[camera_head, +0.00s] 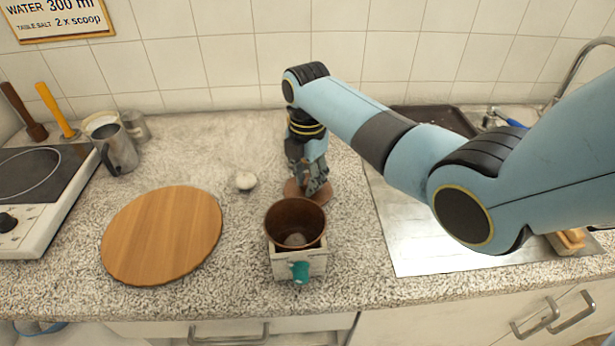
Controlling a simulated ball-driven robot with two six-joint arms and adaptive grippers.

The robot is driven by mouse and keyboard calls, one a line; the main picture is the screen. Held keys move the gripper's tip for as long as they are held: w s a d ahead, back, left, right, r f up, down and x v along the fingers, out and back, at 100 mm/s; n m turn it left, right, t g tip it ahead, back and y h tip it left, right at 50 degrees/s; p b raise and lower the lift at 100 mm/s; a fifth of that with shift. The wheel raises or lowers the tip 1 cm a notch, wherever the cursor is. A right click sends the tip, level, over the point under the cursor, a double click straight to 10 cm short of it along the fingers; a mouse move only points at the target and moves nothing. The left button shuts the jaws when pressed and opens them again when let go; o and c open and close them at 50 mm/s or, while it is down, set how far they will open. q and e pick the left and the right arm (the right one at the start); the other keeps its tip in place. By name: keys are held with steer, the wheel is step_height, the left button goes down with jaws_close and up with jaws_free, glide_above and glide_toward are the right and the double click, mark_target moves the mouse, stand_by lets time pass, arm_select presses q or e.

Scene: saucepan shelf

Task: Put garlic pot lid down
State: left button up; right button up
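A reddish-brown round lid (325,193) shows under my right gripper (312,182), just behind the pot. It looks flat and close to the counter, but I cannot tell whether it touches it. My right gripper points down at the lid's middle. Its fingertips overlap the lid, and any knob is hidden, so I cannot tell whether they grip it. The brown pot (284,229) is open on top, with a small pale lump (295,240) inside. A white garlic bulb (246,181) lies on the counter left of the gripper. My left gripper is not in view.
A pale box-like block (283,265) with a teal knob (300,272) is at the pot's front. A round wooden board (163,235) lies left. Metal jugs (119,152) and a hob (40,185) stand further left. A metal sink surface (430,235) is right.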

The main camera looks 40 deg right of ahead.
steer(key=o, duration=0.3)
steer(key=shift+o, duration=0.2)
steer(key=shift+r, duration=0.1)
step_height(320, 180, up, 12)
stand_by(0.7)
